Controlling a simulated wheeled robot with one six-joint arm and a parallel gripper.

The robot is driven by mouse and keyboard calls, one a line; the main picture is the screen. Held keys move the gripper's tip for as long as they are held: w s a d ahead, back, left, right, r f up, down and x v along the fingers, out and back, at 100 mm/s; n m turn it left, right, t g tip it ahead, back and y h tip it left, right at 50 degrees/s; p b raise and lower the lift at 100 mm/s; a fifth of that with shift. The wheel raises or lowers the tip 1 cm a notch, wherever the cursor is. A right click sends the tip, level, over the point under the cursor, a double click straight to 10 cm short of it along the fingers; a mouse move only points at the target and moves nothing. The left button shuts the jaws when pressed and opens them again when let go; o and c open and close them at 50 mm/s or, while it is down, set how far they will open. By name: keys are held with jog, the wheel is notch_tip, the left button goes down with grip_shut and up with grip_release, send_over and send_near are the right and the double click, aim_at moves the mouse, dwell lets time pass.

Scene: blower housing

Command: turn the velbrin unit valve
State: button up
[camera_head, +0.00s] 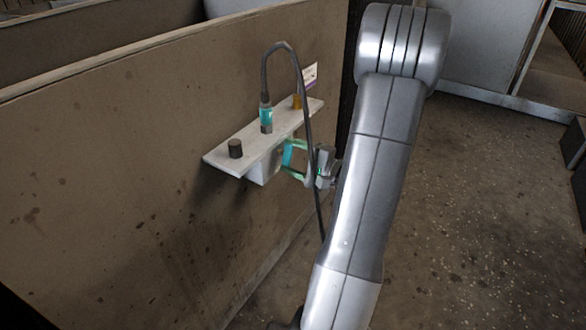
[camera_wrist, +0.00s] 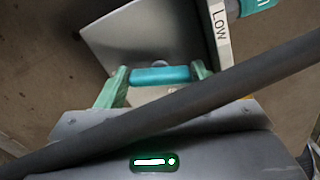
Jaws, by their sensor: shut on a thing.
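A teal bar-shaped handle (camera_head: 288,154), which looks like the valve handle, is on the front of a pale box (camera_head: 264,170) under a wall shelf. In the wrist view the teal handle (camera_wrist: 160,75) lies across between two green fingers. My gripper (camera_head: 287,157) is shut on this handle, one finger at each end; it also shows in the wrist view (camera_wrist: 160,78). A white strip marked "LOW" (camera_wrist: 220,30) stands just right of the handle. The handle's root and any other mark are hidden or too small to read.
The pale shelf (camera_head: 222,158) carries a black knob (camera_head: 235,148), a teal-banded connector (camera_head: 266,115) and a yellow-brown knob (camera_head: 297,101). A dark cable (camera_head: 304,90) loops from the connector down past my gripper and crosses the wrist view (camera_wrist: 170,118).

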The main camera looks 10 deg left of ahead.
jog(key=shift+f+n+b, duration=0.2)
jog(key=shift+n+b, duration=0.5)
jog(key=shift+b, duration=0.1)
jog(key=shift+r, duration=0.1)
jog(key=o, duration=1)
jog(key=shift+d, duration=0.15)
jog(key=p+v, duration=0.2)
jog(key=v, duration=1.1)
jog(key=shift+s+d+r+p, duration=0.1)
jog(key=shift+s+d+p, duration=0.05)
jog(key=shift+d+p, duration=0.15)
jog(key=shift+a, duration=0.1)
